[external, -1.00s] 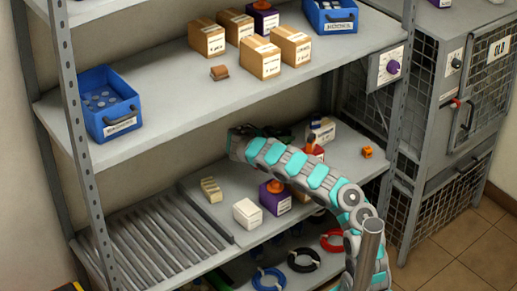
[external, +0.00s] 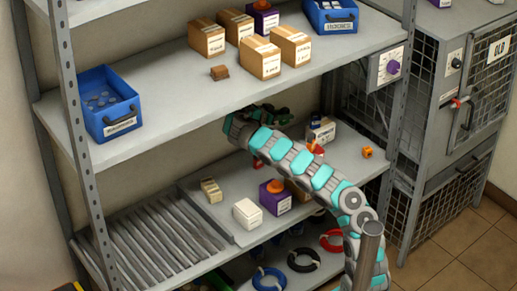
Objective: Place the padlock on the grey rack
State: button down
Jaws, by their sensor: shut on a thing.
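My arm reaches in over the middle shelf, and its wrist is at the back of the shelf space. My gripper (external: 268,113) shows only in part as dark pieces behind the wrist. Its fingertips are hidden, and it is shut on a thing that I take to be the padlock. A small red piece (external: 257,163) shows just below the arm; it may be the padlock, but I cannot see its shape or whether the jaws touch it. The grey rack (external: 160,236), with its sloping parallel bars, lies at the left of the middle shelf, left of and below my gripper.
On the middle shelf stand a tan block (external: 211,190), a white box (external: 247,213), a purple box with an orange top (external: 275,198) and a small orange item (external: 367,152). The upper shelf (external: 180,95) lies close above my wrist. Cable coils (external: 303,259) lie below.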

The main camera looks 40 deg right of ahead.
jog(key=w+a+r+n+t+y+b, duration=0.15)
jog(key=a+n+t, duration=0.3)
jog(key=a, duration=1.45)
jog(key=n+t+y+b, duration=0.2)
jog(key=n+t+y, duration=0.7)
jog(key=n+y, duration=0.35)
send_over(170, 251)
jog(key=shift+n+g+h, duration=0.25)
jog(key=shift+n+h, duration=0.05)
notch_tip(170, 251, down, 7)
jog(key=shift+s+f, duration=0.1)
jog(key=shift+s, duration=0.05)
jog(key=shift+f, duration=2.05)
jog(key=shift+f+b, duration=0.2)
jog(key=shift+b, duration=0.25)
jog(key=c, duration=0.7)
grip_release()
